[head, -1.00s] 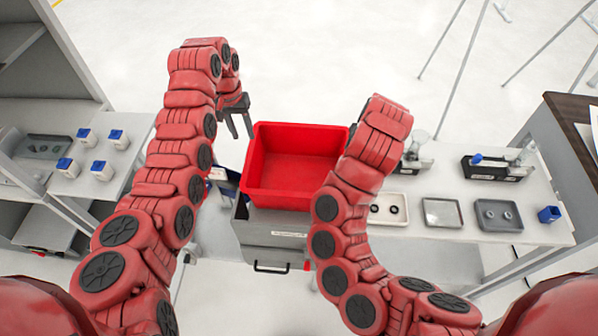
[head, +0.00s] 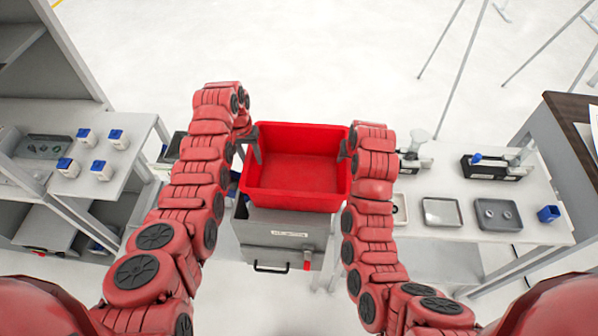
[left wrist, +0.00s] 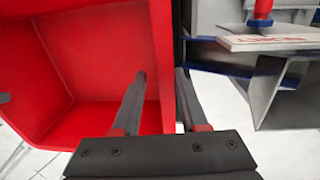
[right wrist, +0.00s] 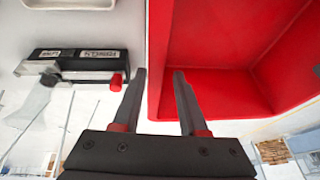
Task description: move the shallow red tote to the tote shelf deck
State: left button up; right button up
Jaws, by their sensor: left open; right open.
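The shallow red tote (head: 295,176) is in front of me in the head view, open side up and empty, above a grey box with a handle. My left gripper (head: 250,147) is at the tote's left side, open. In the left wrist view its fingers (left wrist: 162,78) are on either side of the tote's side wall, one inside and one outside. My right gripper (head: 347,145) is at the tote's right side, open. In the right wrist view its fingers (right wrist: 160,75) straddle the opposite wall. I cannot tell which surface is the tote shelf deck.
The grey box (head: 285,229) is below the tote. A white bench (head: 430,185) with trays and small fixtures stands close on the right. A grey shelf unit (head: 128,165) with several blue-topped white pieces stands on the left. Open floor lies beyond the tote.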

aim_at(254, 167)
pick_arm(q)
notch_tip(254, 167, down, 3)
jog(key=shift+d+r, duration=0.1)
pick_arm(e)
jog(key=x, duration=0.3)
pick_arm(q)
jog(key=shift+w+f, duration=0.15)
jog(key=shift+f, duration=0.2)
pick_arm(e)
jog(key=shift+w+f, duration=0.15)
jog(key=shift+f, duration=0.15)
pick_arm(q)
jog(key=shift+f, duration=0.8)
pick_arm(e)
jog(key=shift+x, duration=0.8)
